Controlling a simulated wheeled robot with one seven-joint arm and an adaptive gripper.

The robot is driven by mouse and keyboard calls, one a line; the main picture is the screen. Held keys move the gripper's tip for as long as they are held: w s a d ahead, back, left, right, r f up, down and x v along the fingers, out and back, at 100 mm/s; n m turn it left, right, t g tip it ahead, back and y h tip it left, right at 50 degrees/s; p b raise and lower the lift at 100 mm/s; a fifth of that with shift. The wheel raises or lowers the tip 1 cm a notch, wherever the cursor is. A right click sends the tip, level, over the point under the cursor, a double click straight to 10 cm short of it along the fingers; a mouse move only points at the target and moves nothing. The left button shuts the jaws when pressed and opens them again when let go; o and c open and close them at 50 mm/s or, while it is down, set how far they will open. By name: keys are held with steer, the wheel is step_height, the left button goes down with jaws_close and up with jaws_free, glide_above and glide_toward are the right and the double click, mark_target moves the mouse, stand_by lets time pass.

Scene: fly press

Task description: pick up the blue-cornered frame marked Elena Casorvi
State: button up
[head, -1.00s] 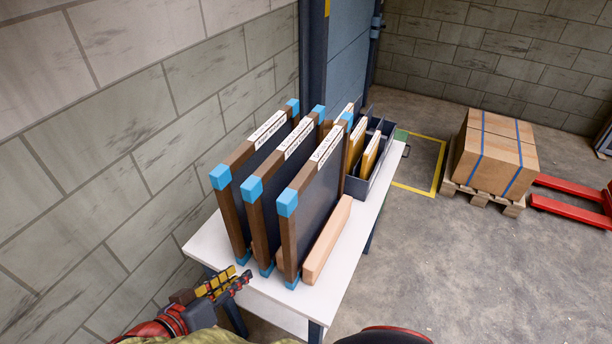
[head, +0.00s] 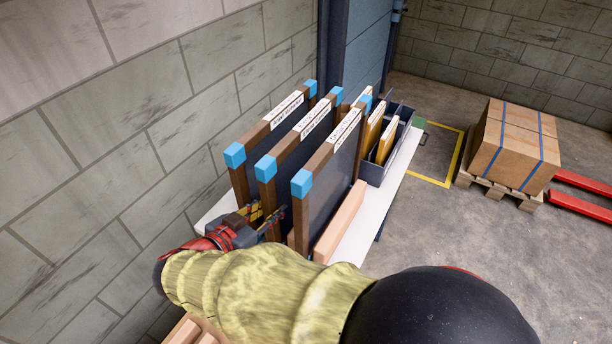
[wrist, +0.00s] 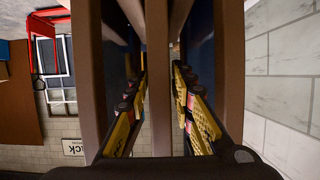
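Three brown frames with blue corners stand upright in a row on a white table: a left frame (head: 240,184), a middle frame (head: 267,192) and a right frame (head: 301,212). Each has a white label along its top edge, too small to read, so I cannot tell which says Elena Casorvi. My gripper (head: 271,212) is at the near upright of the middle frame, one finger on each side. In the wrist view, the middle frame's brown edge (wrist: 157,30) lies between the fingers (wrist: 159,85), with slight gaps visible. The gripper is open, and its fingers reach into the spaces between neighbouring frames.
A pale wooden block (head: 340,222) lies along the right frame. A dark divided bin (head: 374,173) with yellowish panels stands behind. The block wall (head: 80,150) is close on the left. A strapped carton (head: 513,150) on a pallet stands on the floor at right.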

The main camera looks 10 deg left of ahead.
mark_target(287, 195)
steer(key=shift+w+d, duration=0.35)
steer(key=shift+w, duration=0.45)
steer(key=b+x, duration=0.1)
steer(key=x, duration=0.4)
steer(key=shift+w, duration=0.2)
steer(key=c, duration=0.3)
jaws_close()
